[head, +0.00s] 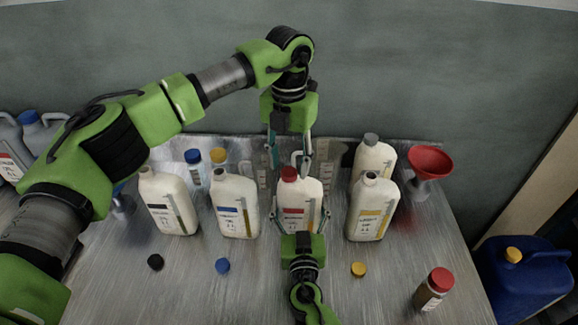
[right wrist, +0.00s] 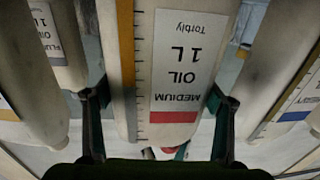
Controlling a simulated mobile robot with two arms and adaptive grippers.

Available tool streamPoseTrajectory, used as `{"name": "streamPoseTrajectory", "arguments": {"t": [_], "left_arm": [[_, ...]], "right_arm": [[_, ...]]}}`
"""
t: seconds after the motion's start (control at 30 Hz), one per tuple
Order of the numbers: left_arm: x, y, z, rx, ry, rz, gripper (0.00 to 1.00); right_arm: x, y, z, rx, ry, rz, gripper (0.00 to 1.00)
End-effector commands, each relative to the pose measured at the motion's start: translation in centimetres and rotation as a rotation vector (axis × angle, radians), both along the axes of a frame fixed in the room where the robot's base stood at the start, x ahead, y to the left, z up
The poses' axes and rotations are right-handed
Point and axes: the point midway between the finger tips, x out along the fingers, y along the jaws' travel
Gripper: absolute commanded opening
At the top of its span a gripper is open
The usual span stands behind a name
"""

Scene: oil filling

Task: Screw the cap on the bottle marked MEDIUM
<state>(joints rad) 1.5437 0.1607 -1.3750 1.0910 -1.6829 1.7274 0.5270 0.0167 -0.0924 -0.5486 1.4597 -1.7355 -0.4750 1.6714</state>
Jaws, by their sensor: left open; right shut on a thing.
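The MEDIUM bottle is a cream bottle (head: 300,200) with a red-marked label, upright in the middle of the table. Its label reads OIL MEDIUM 1 L in the right wrist view (right wrist: 180,70). A red cap (head: 289,174) sits at its mouth; whether it is threaded cannot be told. My left gripper (head: 289,165) points down from above, open, its fingers on either side of the cap. My right gripper (head: 299,214) is shut on the bottle's body from the front, with a finger on each side. In the right wrist view the right gripper (right wrist: 158,112) straddles the bottle.
Uncapped cream bottles stand left (head: 172,205), beside it (head: 236,205) and right (head: 373,210). Loose black (head: 155,262), blue (head: 222,265) and yellow (head: 358,269) caps lie in front. A brown red-capped bottle (head: 433,290) stands front right, a red funnel (head: 430,162) back right.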

Motion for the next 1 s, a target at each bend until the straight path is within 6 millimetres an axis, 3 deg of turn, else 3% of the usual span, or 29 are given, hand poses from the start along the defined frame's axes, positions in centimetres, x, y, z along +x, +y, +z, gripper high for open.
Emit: {"name": "streamPoseTrajectory", "arguments": {"t": [0.2, 0.4, 0.6, 0.87, 0.9, 0.97, 1.0], "left_arm": [[0.1, -0.1, 5.0, -0.002, -0.005, 0.000, 0.43], [0.1, 0.0, 8.5, 0.000, -0.002, 0.001, 0.43], [0.0, 0.0, 10.0, 0.000, 0.000, 0.000, 0.43], [0.0, 0.0, 10.2, 0.000, 0.000, -0.001, 0.43], [0.0, 0.0, 10.2, 0.000, 0.000, 0.000, 0.43], [0.0, 0.0, 10.2, 0.000, 0.000, 0.000, 0.43], [0.0, 0.0, 10.2, 0.000, 0.000, 0.000, 0.43]], "right_arm": [[0.0, 0.0, 0.0, -0.002, 0.000, 0.000, 0.15], [0.0, 0.0, 0.0, -0.002, 0.000, 0.000, 0.15], [0.0, 0.0, 0.0, -0.002, 0.000, 0.000, 0.15], [0.0, 0.0, 0.0, -0.002, 0.000, 0.000, 0.15], [0.0, 0.0, 0.0, -0.002, 0.000, 0.000, 0.78], [0.0, 0.0, 0.0, -0.002, 0.000, 0.000, 0.94], [0.0, 0.0, 0.0, -0.001, 0.000, 0.000, 0.95]]}}
